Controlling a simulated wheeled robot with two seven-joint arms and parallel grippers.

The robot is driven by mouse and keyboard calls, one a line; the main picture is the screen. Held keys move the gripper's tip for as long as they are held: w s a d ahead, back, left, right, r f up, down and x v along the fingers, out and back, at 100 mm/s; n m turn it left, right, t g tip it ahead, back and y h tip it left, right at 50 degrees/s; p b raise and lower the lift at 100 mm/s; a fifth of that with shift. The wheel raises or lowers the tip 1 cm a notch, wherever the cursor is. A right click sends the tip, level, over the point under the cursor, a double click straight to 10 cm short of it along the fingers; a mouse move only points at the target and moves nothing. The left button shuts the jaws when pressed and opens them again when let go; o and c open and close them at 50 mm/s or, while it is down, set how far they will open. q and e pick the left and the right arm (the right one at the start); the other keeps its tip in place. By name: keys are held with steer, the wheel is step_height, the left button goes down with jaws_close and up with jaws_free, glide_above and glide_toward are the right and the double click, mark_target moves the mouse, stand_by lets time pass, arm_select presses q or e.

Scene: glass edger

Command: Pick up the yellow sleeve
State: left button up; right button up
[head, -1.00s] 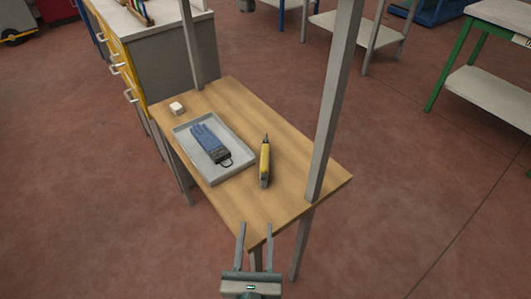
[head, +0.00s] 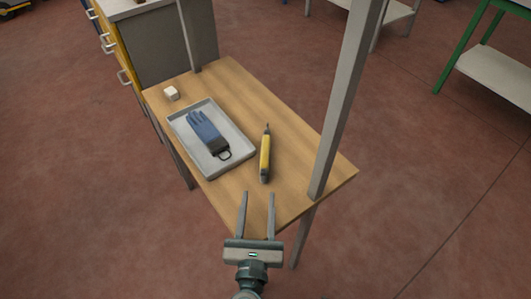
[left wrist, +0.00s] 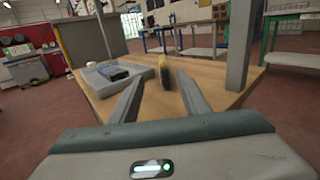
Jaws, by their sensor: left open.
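A yellow sleeve (head: 265,157) with dark ends and a pointed tip lies on the wooden table top, right of the grey tray. It also shows in the left wrist view (left wrist: 164,69), ahead of the fingers and roughly between them. My left gripper (head: 257,194) is open and empty at the table's near edge, short of the sleeve and not touching it. Its two fingers also show in the left wrist view (left wrist: 155,88). My right gripper is in neither view.
A grey tray (head: 238,142) holding a blue glove (head: 206,131) stands left of the sleeve. A small white block (head: 171,93) lies at the far left corner of the table (head: 228,194). A grey upright post (head: 345,105) rises at the table's right edge.

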mark_target(262, 162)
arm_select(q)
steer(key=shift+w, duration=0.65)
steer(key=w, duration=0.2)
steer(key=shift+w+d+r+p, duration=0.1)
steer(key=shift+w+r+p, duration=0.05)
steer(key=shift+w+p, duration=0.2)
steer(key=w, duration=0.4)
steer(key=w+p, duration=0.1)
steer(key=w, duration=0.2)
steer(key=shift+d, duration=0.25)
steer(key=shift+w, duration=0.6)
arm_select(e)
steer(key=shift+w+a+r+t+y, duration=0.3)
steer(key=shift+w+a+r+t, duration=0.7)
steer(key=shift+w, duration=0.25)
arm_select(q)
steer(key=shift+w+d, duration=0.1)
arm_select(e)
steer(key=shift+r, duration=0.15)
